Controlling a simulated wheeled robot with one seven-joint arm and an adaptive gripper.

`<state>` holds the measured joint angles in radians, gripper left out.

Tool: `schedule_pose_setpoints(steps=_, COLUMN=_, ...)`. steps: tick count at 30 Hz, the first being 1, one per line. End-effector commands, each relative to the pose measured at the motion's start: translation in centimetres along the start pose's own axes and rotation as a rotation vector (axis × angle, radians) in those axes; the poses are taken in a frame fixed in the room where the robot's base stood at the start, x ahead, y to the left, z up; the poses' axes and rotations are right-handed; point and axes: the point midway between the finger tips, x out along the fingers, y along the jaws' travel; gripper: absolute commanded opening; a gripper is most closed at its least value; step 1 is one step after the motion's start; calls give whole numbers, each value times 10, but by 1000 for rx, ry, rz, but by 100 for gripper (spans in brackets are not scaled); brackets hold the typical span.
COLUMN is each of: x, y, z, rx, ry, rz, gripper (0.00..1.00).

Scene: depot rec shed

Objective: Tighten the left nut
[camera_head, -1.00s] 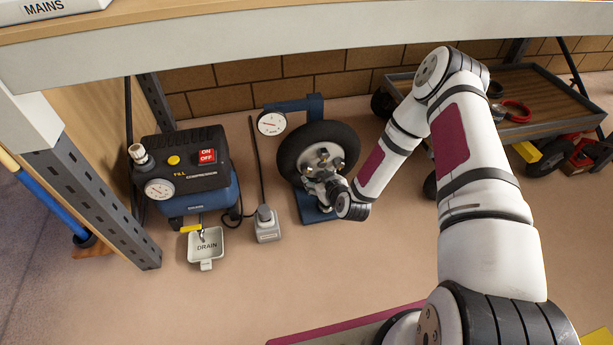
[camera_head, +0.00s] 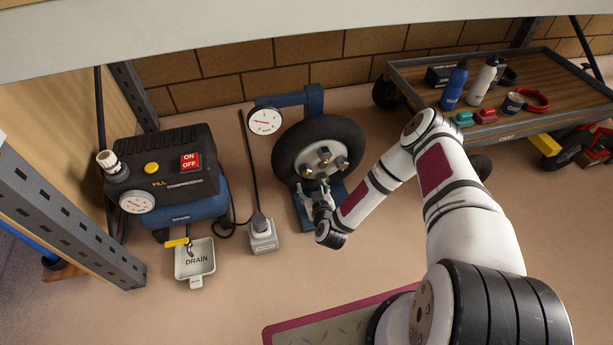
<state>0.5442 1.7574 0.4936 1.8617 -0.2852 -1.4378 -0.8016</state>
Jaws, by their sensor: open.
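A wheel with a black tyre (camera_head: 290,148) and a silver hub stands upright on a blue stand (camera_head: 304,213). Several nuts show on the hub: a left nut (camera_head: 307,171), an upper nut (camera_head: 325,153) and a right nut (camera_head: 342,163). My gripper (camera_head: 318,190) is open and appears empty, in front of the wheel's lower edge and just below the left nut. It looks apart from the nuts, but the exact gap is hard to judge. It hides part of the lower tyre and stand.
A round gauge (camera_head: 264,121) is at the stand's upper left. A compressor (camera_head: 165,180), a drain tray (camera_head: 195,262) and a grey socket box (camera_head: 262,236) are to the left. Floor in front is clear.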

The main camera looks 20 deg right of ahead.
Motion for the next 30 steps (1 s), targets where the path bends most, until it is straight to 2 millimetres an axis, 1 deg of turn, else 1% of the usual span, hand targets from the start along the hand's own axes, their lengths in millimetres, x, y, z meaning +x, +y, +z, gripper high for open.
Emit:
schedule_pose_setpoints(steps=1, x=12, y=0, z=2, rx=2, ry=3, rz=3, gripper=58)
schedule_pose_setpoints(steps=9, x=64, y=0, z=3, rx=1, ry=1, rz=2, gripper=58)
schedule_pose_setpoints(steps=15, x=90, y=0, z=2, rx=2, ry=1, rz=1, gripper=58)
schedule_pose_setpoints(steps=21, x=100, y=0, z=1, rx=0, ry=0, rz=0, gripper=58)
schedule_pose_setpoints(steps=29, x=101, y=0, z=0, rx=0, ry=-1, rz=-1, gripper=58)
schedule_pose_setpoints(steps=30, x=101, y=0, z=0, rx=0, ry=-1, rz=-1, gripper=49)
